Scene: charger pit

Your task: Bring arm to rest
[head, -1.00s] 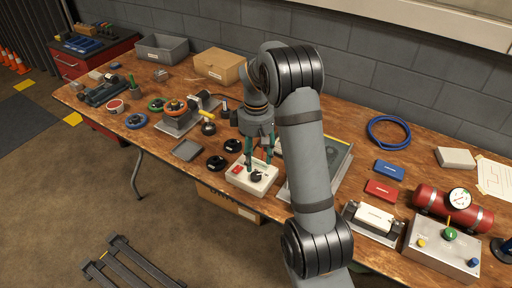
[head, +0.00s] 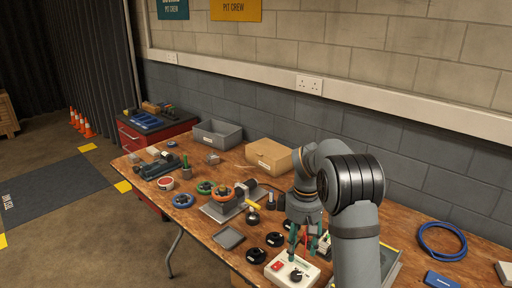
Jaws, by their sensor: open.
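My arm rises at the right of the head view and bends over the workbench (head: 190,222). My gripper (head: 302,255) points down with its green fingers apart, just above a white control box (head: 288,272) with a red switch and a black knob. The fingers hold nothing that I can see. I cannot tell whether a fingertip touches the box. My forearm hides part of the bench behind and right of the gripper.
Black round parts (head: 256,255) and a small grey tray (head: 228,238) lie left of the box. A cardboard box (head: 270,156) and a grey bin (head: 217,134) stand at the back by the wall. A blue cable coil (head: 442,241) lies right of my arm.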

